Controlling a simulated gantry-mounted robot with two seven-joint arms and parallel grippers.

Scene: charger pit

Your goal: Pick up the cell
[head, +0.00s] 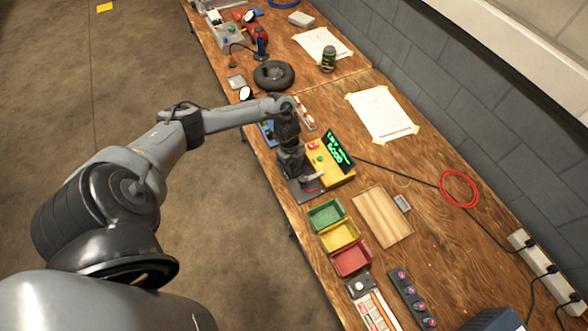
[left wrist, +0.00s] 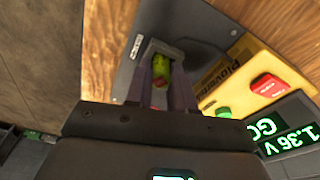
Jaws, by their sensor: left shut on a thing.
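The cell (left wrist: 162,66) is small, yellow-green with a red part, and shows between the fingers in the left wrist view. My left gripper (left wrist: 164,84) is shut on it, over a dark plate (left wrist: 200,38) beside a yellow tester. I cannot tell whether the cell still touches its holder on the plate. In the head view my left gripper (head: 302,178) is at the left side of the yellow tester (head: 333,180), and the cell is hidden there. The tester's display (left wrist: 283,128) reads 1.36V and GO in green. My right gripper is not in view.
Green (head: 327,228), yellow (head: 340,247) and red (head: 351,271) bins stand in a row at the near side of the tester. A wooden board (head: 375,218) lies right of them. A cable runs right from the tester.

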